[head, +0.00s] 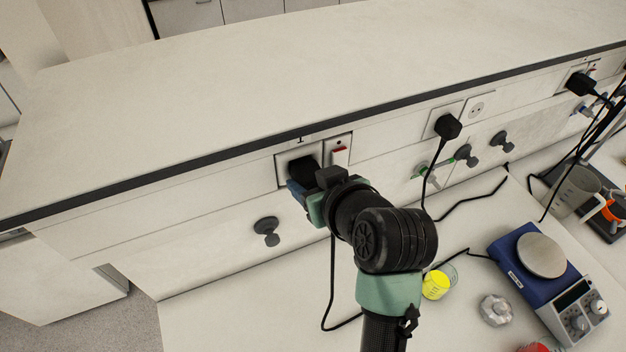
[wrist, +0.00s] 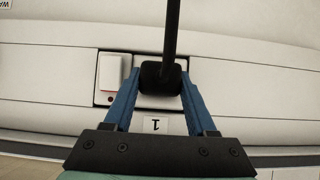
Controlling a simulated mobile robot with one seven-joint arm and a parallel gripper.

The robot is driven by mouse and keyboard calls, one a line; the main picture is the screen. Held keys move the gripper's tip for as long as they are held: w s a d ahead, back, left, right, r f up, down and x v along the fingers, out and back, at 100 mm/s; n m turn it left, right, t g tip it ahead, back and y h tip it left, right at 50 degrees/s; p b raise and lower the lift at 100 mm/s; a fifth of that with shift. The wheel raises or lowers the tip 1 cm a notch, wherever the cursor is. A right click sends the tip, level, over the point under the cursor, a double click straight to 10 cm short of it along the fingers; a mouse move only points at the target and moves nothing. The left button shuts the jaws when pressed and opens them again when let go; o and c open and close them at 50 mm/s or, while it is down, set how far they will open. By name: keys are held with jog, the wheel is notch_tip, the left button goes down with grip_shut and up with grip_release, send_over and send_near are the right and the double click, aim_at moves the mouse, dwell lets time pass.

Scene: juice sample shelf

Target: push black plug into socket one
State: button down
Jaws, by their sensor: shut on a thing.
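The black plug (head: 303,168) is at socket one (head: 284,174) on the shelf's front panel, beside a red switch. My gripper (head: 300,187) is shut on the plug. In the wrist view the plug (wrist: 160,78) sits between the two blue fingers of my gripper (wrist: 160,92), in front of the white face of socket one (wrist: 147,101). A label "1" (wrist: 155,125) shows beside the socket. The plug's pins are hidden, so I cannot tell how deep it sits. Its black cord (head: 333,280) hangs down to the bench.
Another black plug (head: 447,127) is in a socket to the right, with its cord running down. Grey knobs (head: 266,228) stick out below the sockets.

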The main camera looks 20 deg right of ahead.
jog(key=shift+w, duration=0.15)
dwell(0.5)
jog(key=shift+c, duration=0.6)
grip_release()
jog(key=b+v, duration=0.3)
jog(key=v, duration=1)
